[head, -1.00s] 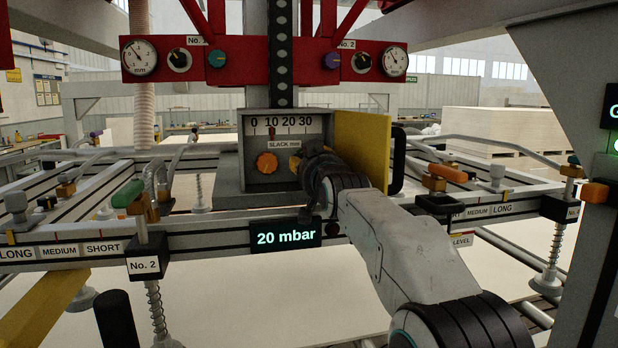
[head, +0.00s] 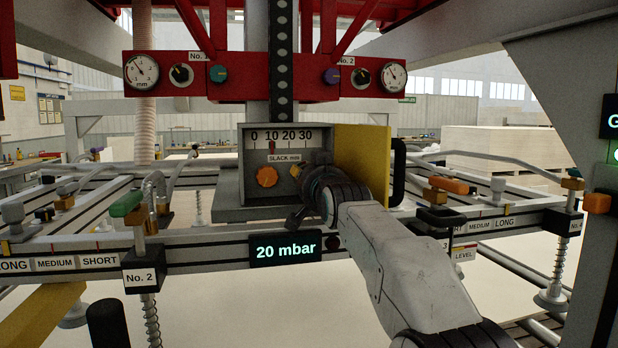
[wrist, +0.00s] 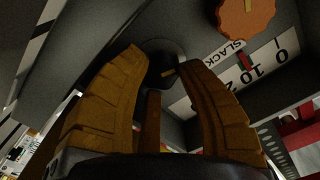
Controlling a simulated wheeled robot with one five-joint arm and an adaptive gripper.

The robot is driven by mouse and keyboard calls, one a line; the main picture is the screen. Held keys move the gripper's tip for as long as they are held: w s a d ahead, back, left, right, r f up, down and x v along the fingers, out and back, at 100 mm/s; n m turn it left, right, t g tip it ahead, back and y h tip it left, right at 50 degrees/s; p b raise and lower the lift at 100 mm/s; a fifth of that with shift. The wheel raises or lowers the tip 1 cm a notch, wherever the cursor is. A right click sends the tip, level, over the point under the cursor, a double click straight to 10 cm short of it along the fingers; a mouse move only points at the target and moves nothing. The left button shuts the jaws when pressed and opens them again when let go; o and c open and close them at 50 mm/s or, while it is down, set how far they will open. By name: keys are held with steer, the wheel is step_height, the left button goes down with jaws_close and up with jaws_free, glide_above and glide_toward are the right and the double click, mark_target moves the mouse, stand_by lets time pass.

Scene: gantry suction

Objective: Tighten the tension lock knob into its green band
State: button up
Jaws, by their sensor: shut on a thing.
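The open grey slack box (head: 228,185) stands on the gantry rail, with a 0 to 30 scale and a red pointer (head: 271,154) near 10. An orange knob (head: 267,177) is on its left side; it also shows in the wrist view (wrist: 245,14). My gripper (head: 300,174) reaches into the right side of the box. In the wrist view its brown fingers (wrist: 163,66) are shut around a dark round knob (wrist: 163,73) with a light mark, which I take for the tension lock knob. The gripper hides this knob in the head view.
The yellow door (head: 362,160) with a black handle (head: 397,172) stands open, close to the right of my wrist. A 20 mbar display (head: 285,249) is below the box. Rails with clamps and levers lie on both sides.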

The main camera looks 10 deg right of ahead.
steer(key=shift+r, duration=0.3)
steer(key=o, duration=1.2)
steer(key=shift+f, duration=0.25)
steer(key=shift+n+p, duration=0.6)
steer(key=shift+n, duration=0.5)
steer(key=shift+r+n+p, duration=0.2)
steer(key=shift+n+p, duration=0.7)
steer(key=shift+p, duration=0.2)
steer(key=n+p, duration=0.2)
steer(key=p, duration=0.2)
steer(key=shift+p, duration=0.3)
